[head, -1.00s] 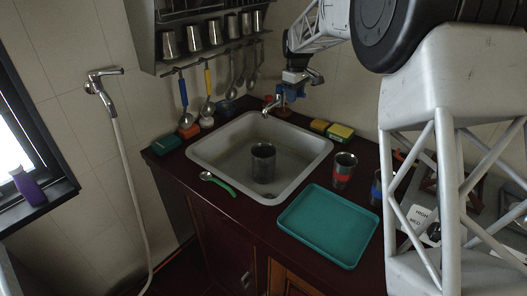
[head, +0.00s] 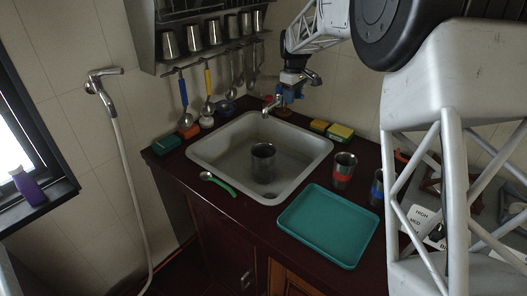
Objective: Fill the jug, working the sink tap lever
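A dark grey metal vessel (head: 263,163), which looks like the jug, stands upright in the grey sink basin (head: 213,151). The tap (head: 271,104) rises behind the basin, and its spout points over the back part of the sink, behind the vessel. My gripper (head: 293,92) is right at the tap, just above and to the right of the spout. Its fingers are small and overlap the tap, so I cannot tell whether they are open or touch the lever. The lever is not clear. I see no distinct stream of water, and the vessel's inside is too dark to judge.
A teal tray (head: 330,226) lies on the dark counter at front right. A metal cup with a red band (head: 343,171) and one with a blue band (head: 376,188) stand near it. Sponges (head: 340,132) sit right of the tap. Utensils (head: 208,84) hang behind.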

